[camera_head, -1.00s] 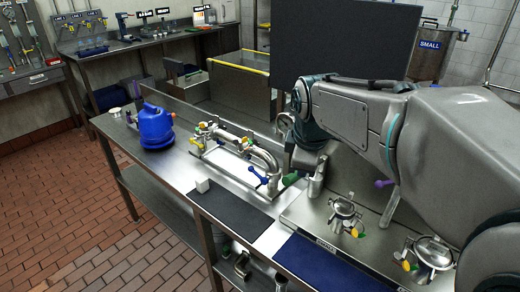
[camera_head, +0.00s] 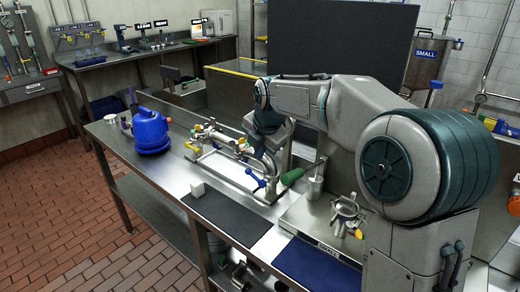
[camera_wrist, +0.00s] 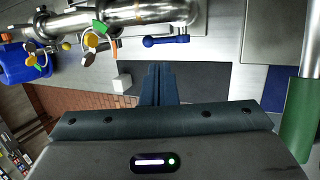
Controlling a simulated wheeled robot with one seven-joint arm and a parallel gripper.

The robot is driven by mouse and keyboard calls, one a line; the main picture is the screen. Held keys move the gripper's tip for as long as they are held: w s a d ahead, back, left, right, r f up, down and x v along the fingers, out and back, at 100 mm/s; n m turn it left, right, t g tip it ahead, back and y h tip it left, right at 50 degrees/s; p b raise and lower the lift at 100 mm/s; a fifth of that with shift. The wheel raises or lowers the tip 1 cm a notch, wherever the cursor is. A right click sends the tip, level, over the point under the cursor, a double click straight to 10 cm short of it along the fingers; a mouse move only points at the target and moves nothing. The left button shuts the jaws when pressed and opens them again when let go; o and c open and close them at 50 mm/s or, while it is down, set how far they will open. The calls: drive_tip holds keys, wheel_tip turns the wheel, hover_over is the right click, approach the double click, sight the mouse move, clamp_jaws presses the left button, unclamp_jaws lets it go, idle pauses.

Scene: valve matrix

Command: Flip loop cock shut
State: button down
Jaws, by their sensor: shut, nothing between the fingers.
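A steel pipe loop (camera_head: 232,150) stands on a white plate on the bench. A blue lever (camera_head: 256,180) sits low at its right end. In the wrist view the blue lever (camera_wrist: 165,40) points sideways from the pipe (camera_wrist: 120,18), just beyond the fingertips. Small yellow, green and orange handles (camera_wrist: 94,38) sit on the loop's other end. My gripper (camera_wrist: 158,68) is shut and empty, with its fingers pointing at the bench near the blue lever and apart from it. In the head view my wrist hides part of the loop's right end.
A blue jug (camera_head: 150,132) stands left of the loop. A white cube (camera_head: 197,189) and a dark mat (camera_head: 228,212) lie in front. A green handle (camera_head: 292,176) is close on the right, also large in the wrist view (camera_wrist: 298,125). A steel fitting (camera_head: 345,215) stands further right.

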sight(255, 179)
drive_tip(key=x, duration=1)
drive_tip(key=shift+r+p, duration=0.15)
drive_tip(key=shift+p, duration=0.2)
